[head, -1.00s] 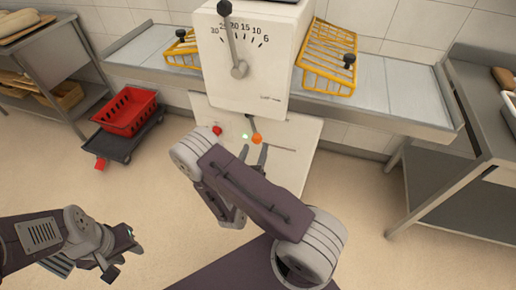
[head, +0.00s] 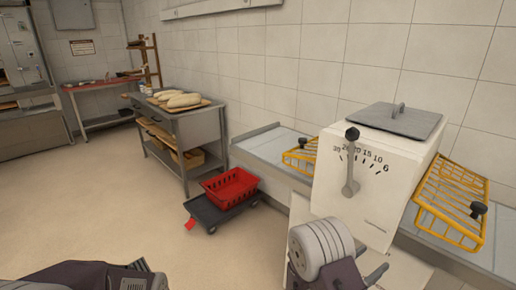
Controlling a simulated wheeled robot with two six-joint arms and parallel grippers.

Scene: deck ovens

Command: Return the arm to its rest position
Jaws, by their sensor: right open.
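My right arm rises from the bottom edge, with its pale ribbed joint (head: 320,248) in front of the white machine (head: 365,195). My right gripper (head: 370,264) shows only in small part just right of that joint. Its grey fingers are apart, with nothing seen between them. The rest of it is hidden by my arm and the frame edge. The machine has a dial with a lever (head: 350,170) on its front, which stands upright. My left arm (head: 85,277) shows at the bottom left corner; its gripper is out of view.
Yellow wire racks (head: 455,200) flank the machine on a grey side table (head: 262,150). A red crate (head: 230,187) sits on a dark dolly (head: 207,212). A steel table (head: 200,122) with loaves stands behind. The floor at left is clear.

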